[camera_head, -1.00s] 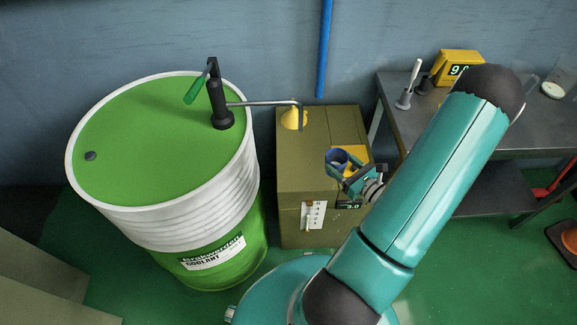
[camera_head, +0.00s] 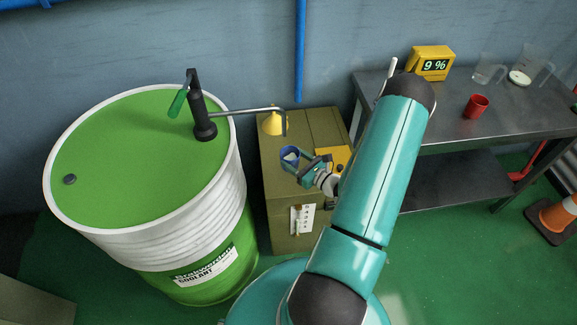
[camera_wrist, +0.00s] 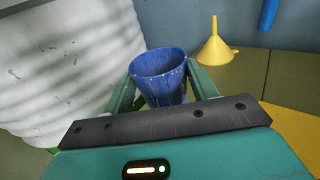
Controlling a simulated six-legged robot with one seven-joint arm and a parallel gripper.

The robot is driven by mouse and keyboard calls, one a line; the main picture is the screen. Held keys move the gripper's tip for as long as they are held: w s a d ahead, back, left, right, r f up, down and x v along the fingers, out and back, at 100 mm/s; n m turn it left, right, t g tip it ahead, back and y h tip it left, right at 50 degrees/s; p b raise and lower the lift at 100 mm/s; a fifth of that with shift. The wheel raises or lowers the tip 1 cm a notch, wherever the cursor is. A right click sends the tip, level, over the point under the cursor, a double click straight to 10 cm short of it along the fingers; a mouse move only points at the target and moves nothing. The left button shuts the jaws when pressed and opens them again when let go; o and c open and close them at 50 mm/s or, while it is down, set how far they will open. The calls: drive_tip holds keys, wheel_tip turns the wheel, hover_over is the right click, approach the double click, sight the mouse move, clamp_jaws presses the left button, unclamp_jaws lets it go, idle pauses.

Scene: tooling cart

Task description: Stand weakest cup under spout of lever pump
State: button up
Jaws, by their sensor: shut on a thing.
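A blue cup (camera_head: 290,154) is upright between the jaws of my gripper (camera_head: 301,163), which is shut on it. The wrist view shows the cup (camera_wrist: 159,77) held from both sides by the green fingers (camera_wrist: 160,88), its rim open upward. The lever pump (camera_head: 202,112) stands on the green drum, with a green-gripped lever (camera_head: 177,103) at its left. Its thin spout (camera_head: 246,111) reaches right and bends down over the cabinet. In the head view the cup appears just below the spout's tip; I cannot tell its height above the cabinet. A red cup (camera_head: 477,106) stands on the bench.
The olive cabinet (camera_head: 320,121) carries a yellow funnel (camera_head: 273,122) and a yellow box (camera_head: 334,157) partly behind my gripper. The drum (camera_head: 95,130) is at left.

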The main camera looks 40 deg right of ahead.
drive_tip(key=w+f, duration=0.1)
drive_tip(key=f, duration=0.1)
drive_tip(key=w+f, duration=0.2)
drive_tip(key=shift+w+d+f, duration=0.15)
drive_tip(key=shift+f, duration=1.35)
drive_tip(key=shift+f, duration=0.15)
drive_tip(key=o, duration=1)
